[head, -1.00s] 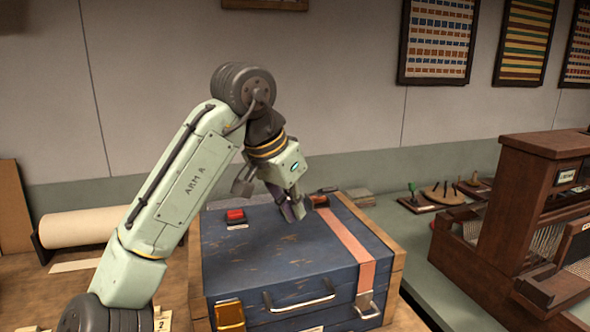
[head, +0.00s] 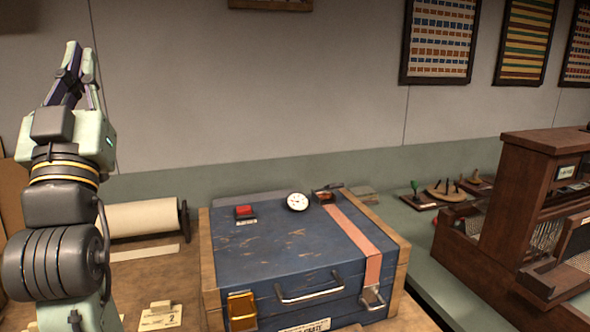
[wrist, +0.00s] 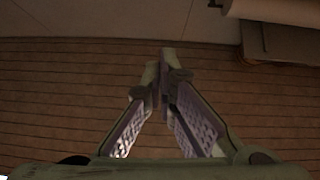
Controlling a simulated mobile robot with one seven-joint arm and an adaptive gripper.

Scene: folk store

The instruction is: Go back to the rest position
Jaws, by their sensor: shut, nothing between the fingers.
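My gripper (head: 76,52) is at the upper left of the head view, raised and pointing up, clear of the bench. Its two fingers meet at the tips with nothing between them. In the wrist view the fingers (wrist: 163,62) also come together, empty, over a striped brown surface. The blue crate (head: 290,245) stands on the bench to the right of my arm, with its lid closed. On the lid are a red button (head: 244,212) and a white round dial (head: 297,202).
A paper roll (head: 140,218) lies behind my arm. A small card (head: 160,317) is on the bench in front. A dark wooden loom-like cabinet (head: 540,190) and several small tools stand at the right. The space above the crate is free.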

